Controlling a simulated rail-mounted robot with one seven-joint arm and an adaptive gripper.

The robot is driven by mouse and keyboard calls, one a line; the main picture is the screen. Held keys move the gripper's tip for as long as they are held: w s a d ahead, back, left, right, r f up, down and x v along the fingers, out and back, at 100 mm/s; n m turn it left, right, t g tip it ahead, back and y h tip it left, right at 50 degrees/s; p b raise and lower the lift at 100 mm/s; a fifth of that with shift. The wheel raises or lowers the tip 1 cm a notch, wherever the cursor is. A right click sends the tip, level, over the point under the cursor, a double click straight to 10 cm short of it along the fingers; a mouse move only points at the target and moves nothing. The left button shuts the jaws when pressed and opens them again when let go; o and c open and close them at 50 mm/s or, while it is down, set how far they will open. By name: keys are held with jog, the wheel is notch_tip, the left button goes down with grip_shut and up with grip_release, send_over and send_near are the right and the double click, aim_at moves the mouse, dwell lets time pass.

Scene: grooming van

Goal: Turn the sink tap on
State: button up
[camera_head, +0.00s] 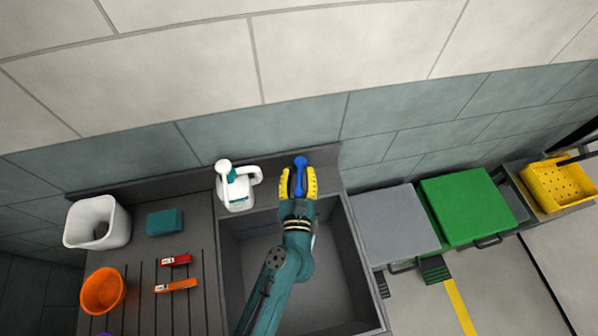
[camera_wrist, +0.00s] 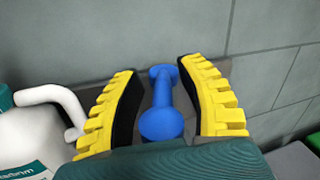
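The sink (camera_head: 262,247) is a dark grey basin in the counter. A blue tap part, likely the tap handle (camera_head: 300,172), stands at its back edge. It also shows in the wrist view (camera_wrist: 161,110), as a rounded near end and a smaller far end joined by a thin bar. My gripper (camera_head: 299,182) has yellow ribbed fingers and is open. Its fingers stand on either side of the blue part, with gaps visible on both sides in the wrist view. The tap's spout and base are hidden by my gripper and arm.
A white jug-like bottle (camera_head: 237,190) stands close left of my gripper. Left on the counter are a white bin (camera_head: 97,222), a teal block (camera_head: 164,222), an orange cup (camera_head: 103,291) and red and orange tools. The tiled wall (camera_head: 262,137) is close behind. A green-topped box (camera_head: 468,207) stands right.

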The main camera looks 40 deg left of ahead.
jog(key=v, duration=1.2)
jog(key=shift+d, duration=0.1)
